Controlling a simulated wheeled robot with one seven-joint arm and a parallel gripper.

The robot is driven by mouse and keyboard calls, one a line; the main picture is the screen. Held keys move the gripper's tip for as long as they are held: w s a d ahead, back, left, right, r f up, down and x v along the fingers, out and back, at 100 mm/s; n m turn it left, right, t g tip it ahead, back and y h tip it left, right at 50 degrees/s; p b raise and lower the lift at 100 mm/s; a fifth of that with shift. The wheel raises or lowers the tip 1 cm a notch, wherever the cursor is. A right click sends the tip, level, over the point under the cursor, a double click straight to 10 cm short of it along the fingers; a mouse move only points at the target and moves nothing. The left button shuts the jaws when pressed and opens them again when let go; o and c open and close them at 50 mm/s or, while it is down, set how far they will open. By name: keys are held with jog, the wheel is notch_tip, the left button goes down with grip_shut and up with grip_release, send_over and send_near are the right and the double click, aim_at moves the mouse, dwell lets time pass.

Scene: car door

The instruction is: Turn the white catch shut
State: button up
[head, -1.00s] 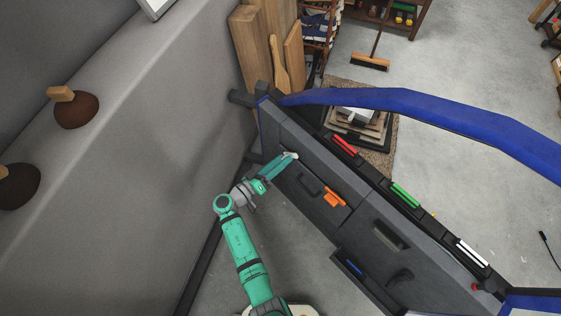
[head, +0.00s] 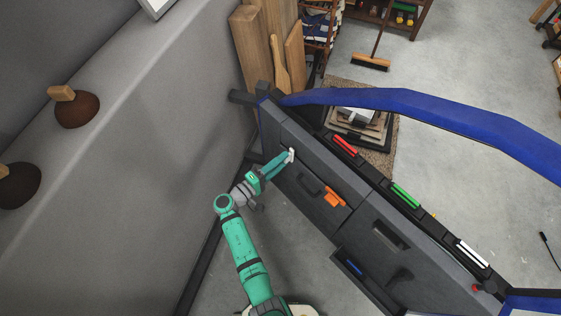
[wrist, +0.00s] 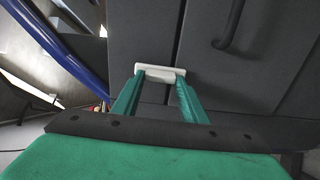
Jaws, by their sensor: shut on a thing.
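The white catch (head: 291,155) is a small white bar on the dark grey car door (head: 420,262), near the upper left end of the door panel. In the wrist view the catch (wrist: 160,73) lies crosswise between my fingertips, over a seam in the panel. My green gripper (head: 286,158) reaches the door from the left. In the wrist view my gripper (wrist: 160,80) has one finger at each end of the catch and is shut on it. The fingertips partly cover the ends of the catch.
A dark pull handle (head: 310,185) and an orange handle (head: 335,196) sit right of the catch. Red (head: 344,145), green (head: 405,195) and white (head: 472,254) strips line the door's top. A grey wall (head: 150,190) stands close at left.

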dwell(0.4)
jog(key=o, duration=1)
jog(key=shift+o, duration=0.2)
jog(key=shift+s+a, duration=0.1)
jog(key=v, duration=1)
jog(key=shift+s+a, duration=0.2)
jog(key=shift+a, duration=0.05)
